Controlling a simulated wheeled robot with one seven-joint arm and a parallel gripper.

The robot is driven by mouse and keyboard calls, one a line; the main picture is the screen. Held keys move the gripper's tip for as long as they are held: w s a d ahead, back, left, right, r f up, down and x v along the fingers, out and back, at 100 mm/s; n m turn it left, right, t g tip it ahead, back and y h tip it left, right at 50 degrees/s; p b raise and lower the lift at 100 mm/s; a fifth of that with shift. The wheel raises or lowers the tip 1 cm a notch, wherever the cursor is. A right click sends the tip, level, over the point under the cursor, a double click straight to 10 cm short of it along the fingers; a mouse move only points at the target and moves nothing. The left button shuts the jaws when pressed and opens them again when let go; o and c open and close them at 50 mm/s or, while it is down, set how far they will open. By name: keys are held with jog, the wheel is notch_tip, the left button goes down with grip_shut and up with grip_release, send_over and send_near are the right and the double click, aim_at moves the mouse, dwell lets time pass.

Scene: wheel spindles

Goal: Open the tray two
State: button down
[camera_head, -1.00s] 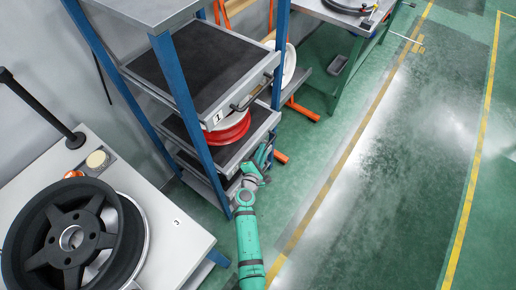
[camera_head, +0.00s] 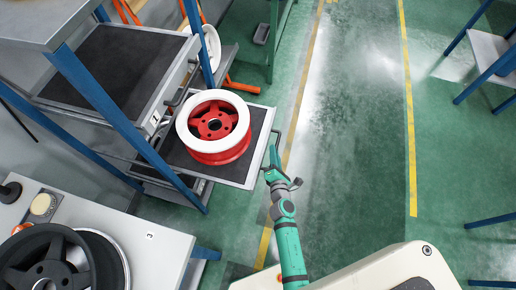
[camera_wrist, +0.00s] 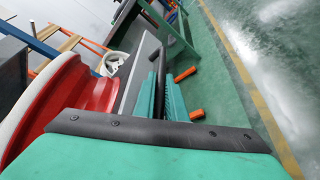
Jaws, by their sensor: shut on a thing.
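Tray two (camera_head: 258,122) is the middle-level tray of the blue-posted rack, drawn well out to the right. A red wheel with a white rim (camera_head: 214,126) lies on it. The tray's dark handle (camera_head: 278,137) is on its outer front edge. My gripper (camera_head: 272,160) is at that edge, shut on the handle. In the wrist view my teal fingers (camera_wrist: 160,98) are around the dark handle (camera_wrist: 161,75). The red wheel (camera_wrist: 75,95) shows to their left. The exact finger contact is partly hidden.
The upper tray (camera_head: 110,68), marked 1, stays in the rack above. A grey table (camera_head: 135,250) with a dark wheel (camera_head: 45,265) stands at lower left. A blue-legged table (camera_head: 490,55) is at upper right. Green floor (camera_head: 350,150) is clear to the right.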

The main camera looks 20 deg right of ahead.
jog(key=shift+s+d+f, duration=0.1)
jog(key=shift+s+d, duration=0.7)
jog(key=shift+d, duration=0.25)
jog(key=shift+s+d, duration=0.75)
jog(key=shift+d, duration=0.25)
jog(key=c, duration=1.8)
grip_release()
jog(key=v, duration=1)
jog(key=shift+s, duration=0.35)
